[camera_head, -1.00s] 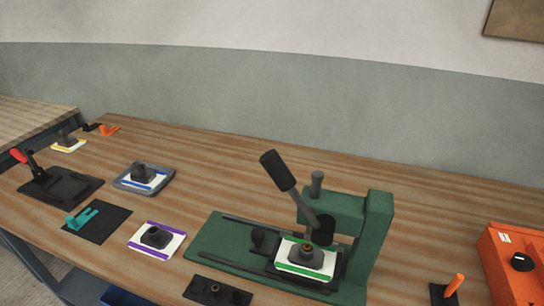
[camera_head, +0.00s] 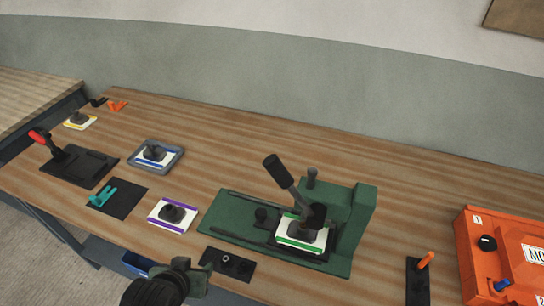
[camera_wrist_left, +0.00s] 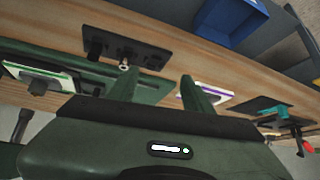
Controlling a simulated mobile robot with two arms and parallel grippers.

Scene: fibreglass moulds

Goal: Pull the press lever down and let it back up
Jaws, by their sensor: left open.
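The green press (camera_head: 350,215) stands on the wooden workbench, right of the middle in the head view. Its lever (camera_head: 281,174) has a black grip and points up, tilted to the left. A white plate with green stripes (camera_head: 302,241) and a dark block on it sits on the press base under the lever. My left gripper (camera_head: 192,272) is at the bottom of the head view, low near the bench's front edge, apart from the lever. In the left wrist view its two green fingers (camera_wrist_left: 159,92) are spread with nothing between them. My right gripper is not in view.
A black plate (camera_head: 227,264) lies at the front edge by my left gripper. A purple-striped plate (camera_head: 172,214), a grey tray (camera_head: 156,156), a red-handled clamp (camera_head: 76,165) and a teal piece (camera_head: 102,195) lie left. An orange box (camera_head: 510,255) and an orange peg (camera_head: 426,260) stand right.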

